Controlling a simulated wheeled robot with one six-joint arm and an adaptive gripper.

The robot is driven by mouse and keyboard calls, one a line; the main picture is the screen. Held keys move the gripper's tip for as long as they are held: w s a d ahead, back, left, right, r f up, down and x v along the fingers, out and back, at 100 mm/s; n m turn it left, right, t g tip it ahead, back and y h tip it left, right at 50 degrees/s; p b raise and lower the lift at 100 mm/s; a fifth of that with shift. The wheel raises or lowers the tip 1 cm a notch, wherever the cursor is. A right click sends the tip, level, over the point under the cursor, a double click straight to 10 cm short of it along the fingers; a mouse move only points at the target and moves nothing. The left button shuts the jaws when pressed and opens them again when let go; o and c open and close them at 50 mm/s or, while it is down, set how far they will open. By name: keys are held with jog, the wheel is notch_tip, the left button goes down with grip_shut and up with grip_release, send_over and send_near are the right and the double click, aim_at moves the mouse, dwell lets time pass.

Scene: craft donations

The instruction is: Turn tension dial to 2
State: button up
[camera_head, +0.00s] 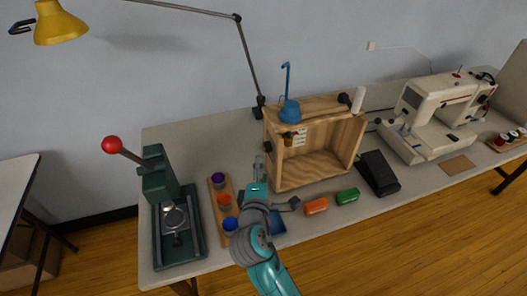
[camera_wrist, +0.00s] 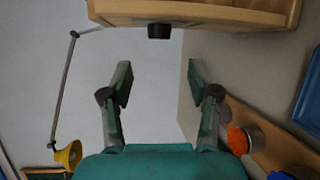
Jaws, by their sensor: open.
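My gripper (camera_head: 258,170) is open and empty, above the table at the left side of the wooden box (camera_head: 343,150). In the wrist view the two fingers (camera_wrist: 158,80) stand well apart, with only wall and table between them. A small black knob (camera_wrist: 158,31) on the wooden box is beyond the fingertips, apart from them. It appears to show on the box's left side in the head view (camera_head: 267,147). The cream sewing machine (camera_head: 438,110) stands at the right, far from my gripper. No dial numbers are readable, and I cannot tell which part is the tension dial.
A wooden rack (camera_head: 212,195) with coloured cups is just left of my arm. A green press (camera_head: 160,180) with a red-knobbed lever stands farther left. Orange (camera_head: 316,206) and green (camera_head: 347,196) blocks and a black pedal (camera_head: 379,173) lie before and beside the box.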

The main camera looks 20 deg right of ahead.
aim_at(264, 149)
jog(key=x, duration=0.8)
jog(key=shift+w+d, duration=0.1)
jog(key=shift+w, duration=0.15)
jog(key=c, duration=1.2)
